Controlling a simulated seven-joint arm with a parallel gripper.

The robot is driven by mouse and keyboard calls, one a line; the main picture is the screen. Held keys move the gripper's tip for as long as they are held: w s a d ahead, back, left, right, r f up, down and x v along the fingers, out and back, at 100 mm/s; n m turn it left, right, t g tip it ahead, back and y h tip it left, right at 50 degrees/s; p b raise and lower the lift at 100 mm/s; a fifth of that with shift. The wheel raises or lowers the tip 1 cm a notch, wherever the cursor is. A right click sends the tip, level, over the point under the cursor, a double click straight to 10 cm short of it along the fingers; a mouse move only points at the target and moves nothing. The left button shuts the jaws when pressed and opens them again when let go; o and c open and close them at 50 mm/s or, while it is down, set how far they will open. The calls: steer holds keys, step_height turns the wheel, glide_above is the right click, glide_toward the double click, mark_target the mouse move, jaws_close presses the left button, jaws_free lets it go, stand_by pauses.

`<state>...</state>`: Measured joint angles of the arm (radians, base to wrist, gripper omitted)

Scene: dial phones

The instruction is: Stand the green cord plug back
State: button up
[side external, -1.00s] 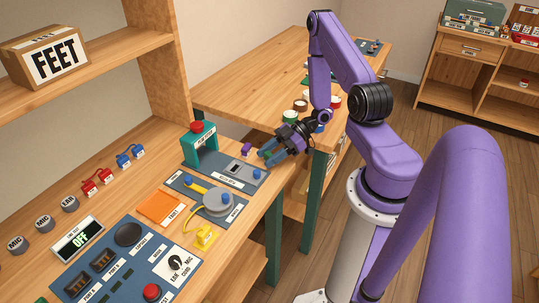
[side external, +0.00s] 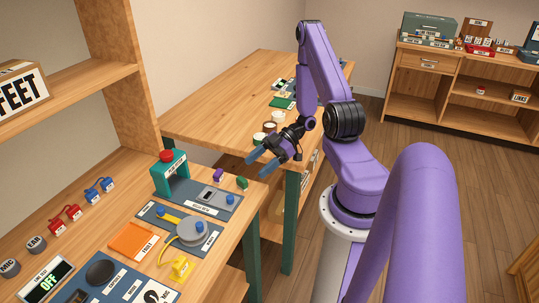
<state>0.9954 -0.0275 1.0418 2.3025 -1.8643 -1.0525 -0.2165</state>
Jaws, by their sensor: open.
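The green cord plug (side external: 242,183) is a small green block on the wooden bench, near its right edge, beside a purple plug (side external: 218,174). It looks upright, but it is too small to be sure. My gripper (side external: 255,167) is open, with its blue fingers apart and nothing seen between them. It is up and to the right of the green plug in the picture, clear of it.
A teal press with a red knob (side external: 170,172) stands left of the plugs. A blue-grey mat (side external: 215,203) lies in front of them. A second wooden table (side external: 215,110) with round pots (side external: 270,127) is behind.

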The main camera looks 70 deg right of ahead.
steer(key=v, duration=0.4)
steer(key=w+a+r+g+h, duration=0.1)
steer(key=w+a+r+h, duration=0.1)
steer(key=w+h, duration=0.15)
steer(key=w+a+r+n+h, duration=0.1)
steer(key=w+a+r+h, duration=0.15)
steer(key=w, duration=0.25)
steer(key=w+a+r+g+h, duration=0.1)
steer(key=w+a+h, duration=0.2)
steer(key=w, duration=0.2)
steer(key=s+a+r+h, duration=0.2)
steer(key=s+a+r, duration=0.35)
steer(key=a, duration=0.45)
steer(key=s+a+r+g, duration=0.2)
steer(key=s+a, duration=0.1)
steer(key=s, duration=0.7)
steer(key=s+a+r+g, duration=0.2)
steer(key=s+a+r, duration=0.1)
steer(key=s, duration=0.7)
steer(key=shift+a+r+g+y, duration=0.3)
steer(key=shift+g, duration=0.1)
